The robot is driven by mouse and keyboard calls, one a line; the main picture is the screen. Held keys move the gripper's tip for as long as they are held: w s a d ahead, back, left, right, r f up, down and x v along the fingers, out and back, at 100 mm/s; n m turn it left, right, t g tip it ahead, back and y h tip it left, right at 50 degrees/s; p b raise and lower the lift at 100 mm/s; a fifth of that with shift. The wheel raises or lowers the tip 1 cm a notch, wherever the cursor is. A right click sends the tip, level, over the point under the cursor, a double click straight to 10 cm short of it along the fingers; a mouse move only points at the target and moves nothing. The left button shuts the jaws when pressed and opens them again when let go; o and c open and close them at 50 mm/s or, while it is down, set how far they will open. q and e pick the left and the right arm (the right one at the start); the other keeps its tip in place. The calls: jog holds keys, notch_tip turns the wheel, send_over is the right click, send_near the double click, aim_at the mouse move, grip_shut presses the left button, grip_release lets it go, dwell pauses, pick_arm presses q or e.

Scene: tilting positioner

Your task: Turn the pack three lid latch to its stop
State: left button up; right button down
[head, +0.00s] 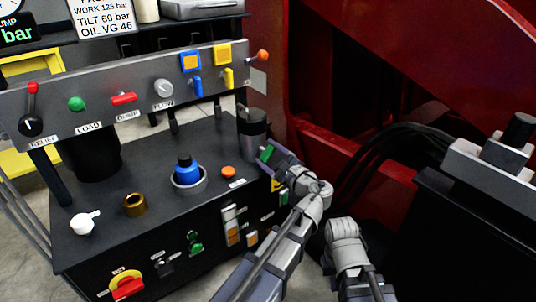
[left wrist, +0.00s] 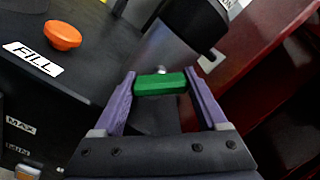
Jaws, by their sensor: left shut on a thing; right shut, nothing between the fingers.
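My left gripper (head: 270,155) is at the right end of the black power-pack box. Its purple fingers (left wrist: 160,88) are shut on a green bar (left wrist: 160,83), which looks like the lid latch handle; the green also shows in the head view (head: 266,154). A small pale pin shows just behind the bar. A dark cylinder with a grey body (head: 252,135) stands right beside the gripper; it also shows in the left wrist view (left wrist: 190,20). What the bar is fixed to is mostly hidden. My right arm shows at the lower right, but its fingers do not show.
An orange cap (head: 228,172) by the FILL label, a blue knob (head: 186,170), a brass ring (head: 135,204) and a white cap (head: 82,224) are on the box top. A control panel (head: 140,90) stands behind. A red frame (head: 400,50) and black hoses (head: 375,155) lie to the right.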

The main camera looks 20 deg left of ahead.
pick_arm(q)
jog(key=n, duration=0.4)
jog(key=shift+n, duration=0.3)
jog(key=n, duration=0.4)
jog(key=shift+s+n, duration=0.1)
jog(key=shift+n, duration=0.3)
jog(key=o, duration=1.3)
